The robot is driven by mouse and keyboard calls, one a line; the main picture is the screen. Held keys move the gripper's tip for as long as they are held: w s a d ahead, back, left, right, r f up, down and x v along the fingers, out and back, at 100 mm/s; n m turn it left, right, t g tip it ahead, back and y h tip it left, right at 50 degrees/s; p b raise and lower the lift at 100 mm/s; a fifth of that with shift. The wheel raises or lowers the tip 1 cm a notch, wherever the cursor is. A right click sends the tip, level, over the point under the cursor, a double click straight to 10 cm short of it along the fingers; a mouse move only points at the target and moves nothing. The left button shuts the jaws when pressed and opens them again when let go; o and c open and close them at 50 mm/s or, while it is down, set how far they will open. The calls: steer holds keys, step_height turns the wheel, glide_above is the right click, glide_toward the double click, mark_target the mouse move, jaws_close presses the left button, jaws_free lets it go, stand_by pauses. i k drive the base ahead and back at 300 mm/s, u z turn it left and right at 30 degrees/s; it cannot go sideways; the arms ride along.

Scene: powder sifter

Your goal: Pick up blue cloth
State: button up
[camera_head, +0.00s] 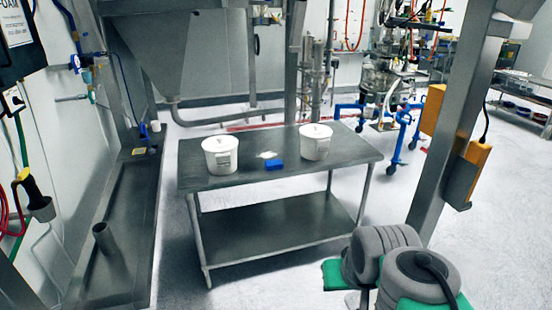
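A small blue item, which looks like the blue cloth (274,165), lies on the metal table (240,182) near its front edge. A small white patch (267,155) that looks like powder is on the tabletop just behind the cloth. My gripper cannot be made out in this view. Grey rounded parts with green panels at the bottom right look like my own arm, well apart from the table.
One white bucket (220,154) stands left of the cloth, another (315,141) right. A steel post (450,130) with yellow boxes rises at the right. A long metal bench (120,240) runs along the left wall. Floor in front of the table is clear.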

mark_target(273, 164)
steer(key=i, duration=2.95)
steer(key=u, duration=2.55)
